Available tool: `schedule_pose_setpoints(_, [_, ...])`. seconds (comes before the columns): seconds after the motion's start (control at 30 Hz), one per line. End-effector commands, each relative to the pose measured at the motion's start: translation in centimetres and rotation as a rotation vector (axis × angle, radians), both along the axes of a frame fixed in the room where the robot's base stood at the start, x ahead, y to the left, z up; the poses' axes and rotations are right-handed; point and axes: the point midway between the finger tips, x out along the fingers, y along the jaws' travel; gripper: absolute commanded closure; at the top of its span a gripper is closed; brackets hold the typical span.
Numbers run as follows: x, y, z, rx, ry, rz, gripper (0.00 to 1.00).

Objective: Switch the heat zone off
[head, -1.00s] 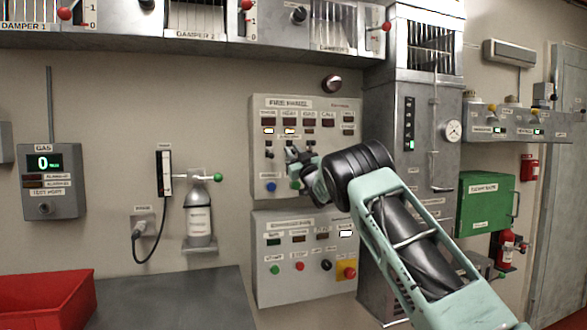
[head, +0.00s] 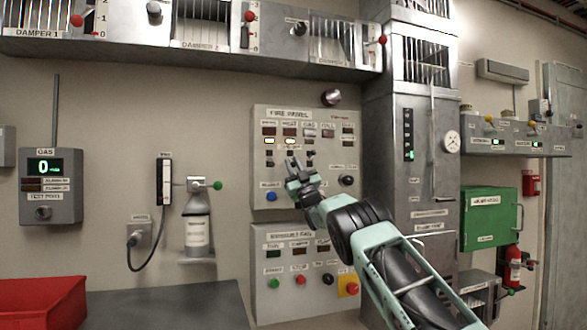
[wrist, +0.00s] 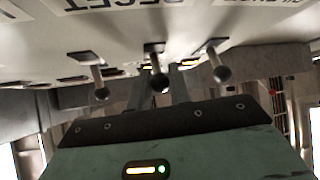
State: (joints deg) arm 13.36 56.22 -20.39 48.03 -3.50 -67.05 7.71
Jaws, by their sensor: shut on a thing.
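The fire panel (head: 340,180) is a grey wall box with a row of labelled zones, one marked HEAT. Two yellow lamps are lit, under the first zone and under the heat zone (head: 290,141). Small toggle switches sit below the lamps. My gripper (head: 292,163) is up against the panel below the heat lamp and largely hides the switch there. In the wrist view the panel appears upside down with three metal toggles. My gripper (wrist: 168,88) is shut on the middle toggle (wrist: 160,82); the other toggles (wrist: 101,92) stand clear on either side.
A second panel with coloured buttons (head: 300,280) is mounted just below. A tall metal cabinet (head: 408,200) stands close on the right. Damper boxes (head: 205,45) run overhead. A bottle (head: 197,225) and gas meter (head: 48,188) hang at the left, above a grey bench and red bin (head: 40,303).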

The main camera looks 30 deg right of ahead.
Motion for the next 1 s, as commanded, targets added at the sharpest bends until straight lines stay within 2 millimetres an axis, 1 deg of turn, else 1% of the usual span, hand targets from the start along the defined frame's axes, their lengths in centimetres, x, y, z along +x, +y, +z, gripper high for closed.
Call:
schedule_pose_setpoints(0.23, [0.0,0.0,-0.2,0.0,0.002,0.0,1.0])
schedule_pose_setpoints(0.27, [0.1,0.0,-0.2,0.0,0.003,0.0,0.72])
schedule_pose_setpoints(0.3, [0.1,0.0,-0.2,0.0,0.003,0.0,0.61])
schedule_pose_setpoints(0.67, [-0.1,0.0,-0.3,0.001,0.002,-0.001,0.61])
schedule_pose_setpoints(0.83, [-1.0,-0.1,-1.5,0.002,0.003,-0.002,0.61])
schedule_pose_setpoints(1.0, [-2.8,-0.1,-3.8,0.002,0.003,-0.002,0.61])
